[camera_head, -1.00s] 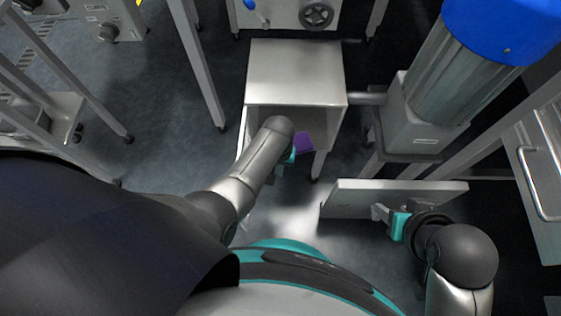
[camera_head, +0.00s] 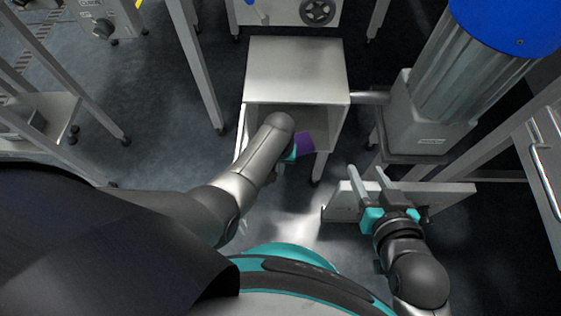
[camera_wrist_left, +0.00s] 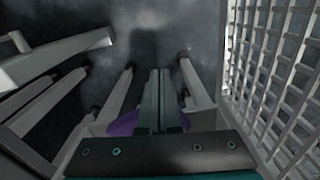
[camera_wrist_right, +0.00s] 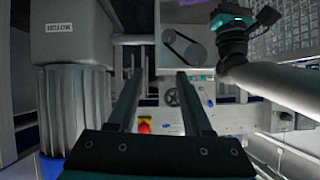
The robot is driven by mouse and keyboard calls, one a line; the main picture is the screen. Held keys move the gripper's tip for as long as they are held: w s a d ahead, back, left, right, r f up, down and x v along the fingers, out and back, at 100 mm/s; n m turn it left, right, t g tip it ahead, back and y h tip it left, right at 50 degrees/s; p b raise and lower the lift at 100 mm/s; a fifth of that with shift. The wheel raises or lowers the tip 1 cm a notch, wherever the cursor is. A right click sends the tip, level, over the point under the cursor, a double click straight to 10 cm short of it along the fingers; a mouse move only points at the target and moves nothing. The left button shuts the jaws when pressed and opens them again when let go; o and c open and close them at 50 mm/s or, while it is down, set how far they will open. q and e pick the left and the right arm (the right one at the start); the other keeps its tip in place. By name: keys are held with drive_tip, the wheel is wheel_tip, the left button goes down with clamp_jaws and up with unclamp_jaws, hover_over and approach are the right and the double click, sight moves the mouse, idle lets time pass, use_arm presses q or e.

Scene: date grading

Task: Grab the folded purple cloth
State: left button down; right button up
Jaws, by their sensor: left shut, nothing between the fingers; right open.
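The purple cloth (camera_head: 305,144) shows in the head view at the open front of a metal cabinet (camera_head: 297,72), just right of my left arm's end. It is partly hidden. My left gripper (camera_head: 291,155) is beside it, its fingers mostly hidden by my arm. In the left wrist view, my left gripper (camera_wrist_left: 160,72) is shut and empty, and the purple cloth (camera_wrist_left: 122,125) shows on both sides behind the fingers.
A large blue-topped motor (camera_head: 455,85) stands right of the cabinet. A wire-mesh wall (camera_wrist_left: 275,75) is close to the left gripper's right side. Floor at the left (camera_head: 175,140) is clear.

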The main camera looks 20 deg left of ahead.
use_arm(q)
drive_tip(key=shift+w+a+b, duration=0.2)
drive_tip(key=shift+w+b, duration=0.5)
drive_tip(key=shift+w, duration=0.35)
use_arm(e)
drive_tip(key=shift+a+r+t+y, duration=0.4)
drive_tip(key=shift+a+t, duration=0.25)
drive_tip(key=shift+t, duration=0.1)
drive_tip(key=shift+a+r+t+y, duration=0.4)
drive_tip(key=shift+a+t, duration=0.2)
drive_tip(key=shift+t, duration=0.15)
use_arm(q)
drive_tip(key=shift+w+a+p, duration=0.15)
drive_tip(key=shift+w+p, duration=0.3)
drive_tip(key=shift+w, duration=0.55)
use_arm(e)
drive_tip(key=shift+w+d+f+g+h, duration=0.25)
drive_tip(key=shift+w+g, duration=0.1)
drive_tip(key=shift+w, duration=0.2)
drive_tip(key=shift+w+d+f+g+h, duration=0.15)
drive_tip(key=shift+w+d+f+g, duration=0.15)
drive_tip(key=shift+w, duration=0.25)
use_arm(q)
drive_tip(key=shift+s, duration=0.15)
use_arm(e)
drive_tip(key=shift+s, duration=0.1)
